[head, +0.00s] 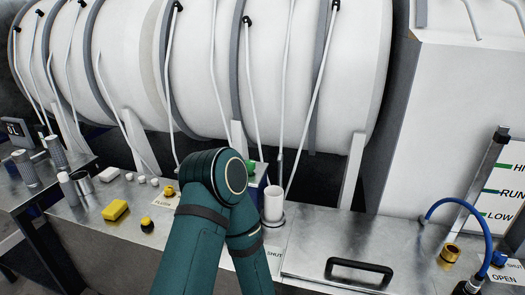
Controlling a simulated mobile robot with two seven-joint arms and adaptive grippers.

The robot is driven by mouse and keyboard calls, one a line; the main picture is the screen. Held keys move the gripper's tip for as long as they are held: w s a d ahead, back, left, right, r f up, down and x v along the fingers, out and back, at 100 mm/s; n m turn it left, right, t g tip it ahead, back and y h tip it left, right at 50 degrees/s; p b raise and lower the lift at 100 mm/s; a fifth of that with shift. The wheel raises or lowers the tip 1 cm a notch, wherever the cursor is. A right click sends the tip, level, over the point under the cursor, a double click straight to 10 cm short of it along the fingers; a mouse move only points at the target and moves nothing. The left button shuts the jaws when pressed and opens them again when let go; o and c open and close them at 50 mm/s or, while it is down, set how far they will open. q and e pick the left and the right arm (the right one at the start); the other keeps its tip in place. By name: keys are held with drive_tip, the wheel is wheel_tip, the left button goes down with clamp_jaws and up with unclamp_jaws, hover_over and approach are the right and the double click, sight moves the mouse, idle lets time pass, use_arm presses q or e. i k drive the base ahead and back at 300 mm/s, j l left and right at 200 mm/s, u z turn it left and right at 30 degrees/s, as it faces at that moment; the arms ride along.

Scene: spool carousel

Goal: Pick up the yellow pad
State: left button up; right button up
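The yellow pad (115,210) is a small block with rounded edges. It lies on the metal bench at the left in the head view, with bare metal around it. One of my teal arms comes in from the bottom middle and bends near the bench's middle, to the right of the pad. Neither gripper shows in this view, so I cannot see whether either is open or shut. Nothing covers the pad.
A yellow-and-black knob (147,225) sits right of the pad. A white cylinder (274,203) stands past my arm, left of a metal lid with a black handle (359,271). A blue hose (457,202) arches at the right. A large white drum (270,75) fills the back.

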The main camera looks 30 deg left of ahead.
sight(117, 208)
drive_tip(key=u, duration=2.15)
